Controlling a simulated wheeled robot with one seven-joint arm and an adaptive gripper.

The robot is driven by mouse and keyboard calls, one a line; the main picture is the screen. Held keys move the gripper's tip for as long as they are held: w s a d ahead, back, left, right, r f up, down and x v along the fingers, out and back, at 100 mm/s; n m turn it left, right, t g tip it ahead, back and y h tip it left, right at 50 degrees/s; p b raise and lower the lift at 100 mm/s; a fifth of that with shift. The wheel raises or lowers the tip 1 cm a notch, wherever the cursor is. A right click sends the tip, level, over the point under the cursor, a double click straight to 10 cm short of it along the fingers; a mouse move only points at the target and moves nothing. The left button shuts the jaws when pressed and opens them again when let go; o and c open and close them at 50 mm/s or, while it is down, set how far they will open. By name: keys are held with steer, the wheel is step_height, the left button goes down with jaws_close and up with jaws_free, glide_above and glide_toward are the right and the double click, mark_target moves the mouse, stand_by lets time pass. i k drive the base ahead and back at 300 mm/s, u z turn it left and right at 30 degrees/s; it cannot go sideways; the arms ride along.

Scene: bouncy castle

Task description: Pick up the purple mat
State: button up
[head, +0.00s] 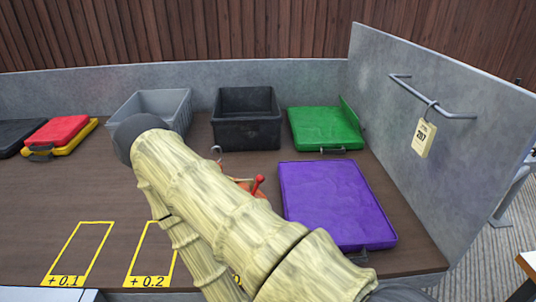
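The purple mat (335,203) lies flat on the brown counter at the right, near the front edge. It is a thick rectangular slab, and a dark handle (358,257) shows at its front right corner. My pale, bamboo-patterned arm rises from the bottom right across the middle of the head view, to the left of the mat. The arm partly covers the area beside the mat's left side. I cannot make out my gripper in this view.
A green mat (325,128) lies behind the purple one. A black crate (247,137) and a grey crate (155,97) stand at the back; red and yellow mats lie left. A grey wall with a rail (445,113) and tag (424,138) bounds the right. A red-handled object (258,185) is partly hidden.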

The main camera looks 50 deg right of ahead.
mark_target(334, 195)
steer(key=u, duration=0.25)
steer(key=k, duration=0.9)
steer(key=z, duration=1.25)
